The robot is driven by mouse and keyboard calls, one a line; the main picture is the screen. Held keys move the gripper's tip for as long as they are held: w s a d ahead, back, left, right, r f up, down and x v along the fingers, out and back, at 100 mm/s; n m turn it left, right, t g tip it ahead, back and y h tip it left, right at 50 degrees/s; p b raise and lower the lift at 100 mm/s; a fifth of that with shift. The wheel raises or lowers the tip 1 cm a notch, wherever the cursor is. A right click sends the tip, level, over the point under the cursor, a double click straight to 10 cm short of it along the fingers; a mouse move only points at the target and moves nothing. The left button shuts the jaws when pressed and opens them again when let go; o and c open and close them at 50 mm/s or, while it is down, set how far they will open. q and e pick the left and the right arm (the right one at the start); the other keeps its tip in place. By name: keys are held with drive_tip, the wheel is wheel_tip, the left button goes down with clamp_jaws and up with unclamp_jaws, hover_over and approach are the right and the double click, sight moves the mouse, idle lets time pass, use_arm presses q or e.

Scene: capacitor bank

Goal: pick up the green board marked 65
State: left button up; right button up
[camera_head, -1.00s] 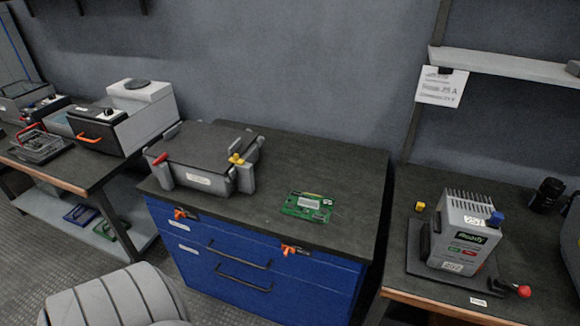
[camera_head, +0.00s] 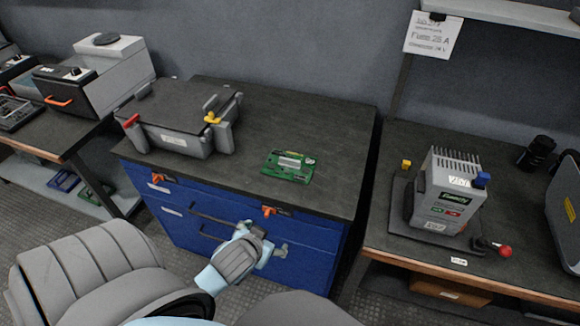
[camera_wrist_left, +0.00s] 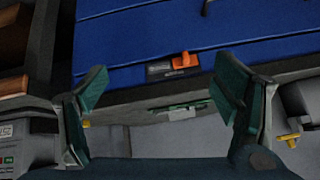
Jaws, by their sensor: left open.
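The green board (camera_head: 289,166) lies flat on the dark top of the blue drawer cabinet (camera_head: 330,190), near its front edge. Its marking is too small to read. My left gripper (camera_head: 268,245) is in front of the cabinet's drawers, below the top and apart from the board. It is open, with nothing between its fingers. In the left wrist view the open fingers (camera_wrist_left: 158,105) frame the cabinet edge, and the board (camera_wrist_left: 182,111) shows nearly edge-on between them. My right gripper is not in view.
A grey lidded case (camera_head: 180,120) with red and yellow latches stands left of the board. Orange catches (camera_head: 268,211) stick out on the cabinet front. A grey device (camera_head: 447,190) stands on the right bench. The cabinet top around the board is clear.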

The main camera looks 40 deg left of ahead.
sight(289, 161)
use_arm(q)
drive_tip(key=w+a+r+n+t+y, duration=0.1)
drive_tip(key=w+a+r+t, duration=0.2)
drive_tip(key=w, duration=0.3)
drive_tip(key=w+a+r+n+t, duration=0.1)
drive_tip(key=w+a+r+t, duration=0.15)
drive_tip(key=w, duration=0.45)
drive_tip(key=b+x, duration=0.1)
drive_tip(key=x, duration=0.3)
drive_tip(key=a+b+x, duration=0.1)
drive_tip(key=x, duration=0.3)
drive_tip(key=a+b+x, duration=0.1)
drive_tip(key=x, duration=0.3)
drive_tip(key=shift+a+r+b, duration=0.15)
drive_tip(key=shift+b, duration=0.25)
drive_tip(key=shift+w+a, duration=0.1)
drive_tip(key=shift+w, duration=0.3)
drive_tip(key=shift+s, duration=0.1)
drive_tip(key=c, duration=1.3)
drive_tip(key=shift+c, duration=0.2)
